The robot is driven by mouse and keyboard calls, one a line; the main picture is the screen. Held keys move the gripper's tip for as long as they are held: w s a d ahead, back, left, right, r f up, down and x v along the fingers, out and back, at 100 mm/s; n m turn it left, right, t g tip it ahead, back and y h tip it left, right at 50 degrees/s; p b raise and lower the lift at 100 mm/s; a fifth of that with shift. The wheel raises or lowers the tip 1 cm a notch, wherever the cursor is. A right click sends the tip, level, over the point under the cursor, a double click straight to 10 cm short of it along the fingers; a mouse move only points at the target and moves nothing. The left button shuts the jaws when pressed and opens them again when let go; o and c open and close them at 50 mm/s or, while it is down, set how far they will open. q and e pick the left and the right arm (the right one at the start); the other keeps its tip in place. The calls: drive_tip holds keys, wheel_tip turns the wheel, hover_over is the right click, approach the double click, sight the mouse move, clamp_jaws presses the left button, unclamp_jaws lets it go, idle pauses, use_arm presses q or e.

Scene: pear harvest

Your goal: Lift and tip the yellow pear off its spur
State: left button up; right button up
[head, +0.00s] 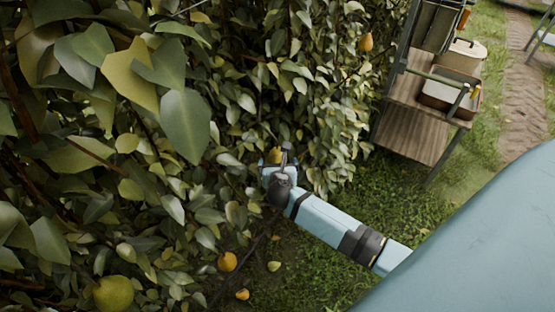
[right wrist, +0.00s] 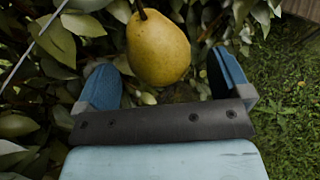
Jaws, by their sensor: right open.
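The yellow pear (right wrist: 158,48) hangs by its stem in the right wrist view, between and slightly beyond the two blue fingers of my right gripper (right wrist: 165,85). The fingers are apart, with a gap on both sides of the pear. In the head view my right gripper (head: 277,164) reaches into the leafy hedge, and a small part of the yellow pear (head: 276,155) shows at it. The spur above the stem is out of frame. My left gripper is not in view.
A green pear (head: 113,293) hangs at lower left, and an orange-yellow pear (head: 366,42) hangs higher up. Fallen fruit (head: 228,262) lies by the hedge foot. A wooden shelf cart (head: 415,137) with bins stands at upper right. Open grass lies between.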

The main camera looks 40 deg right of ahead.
drive_tip(key=shift+x, duration=1.45)
drive_tip(key=shift+c, duration=0.3)
drive_tip(key=c, duration=1)
drive_tip(key=shift+s+r+p, duration=0.1)
drive_tip(key=shift+r+p, duration=0.05)
drive_tip(key=shift+p, duration=0.55)
drive_tip(key=shift+s+a+g+y+p, duration=0.4)
drive_tip(key=shift+g+p, duration=0.2)
drive_tip(key=shift+p, duration=1.2)
drive_tip(key=shift+s+a+g+y, duration=0.25)
drive_tip(key=shift+s+g+y, duration=0.35)
drive_tip(key=shift+g, duration=0.1)
drive_tip(key=shift+w, duration=0.1)
drive_tip(key=shift+r, duration=0.1)
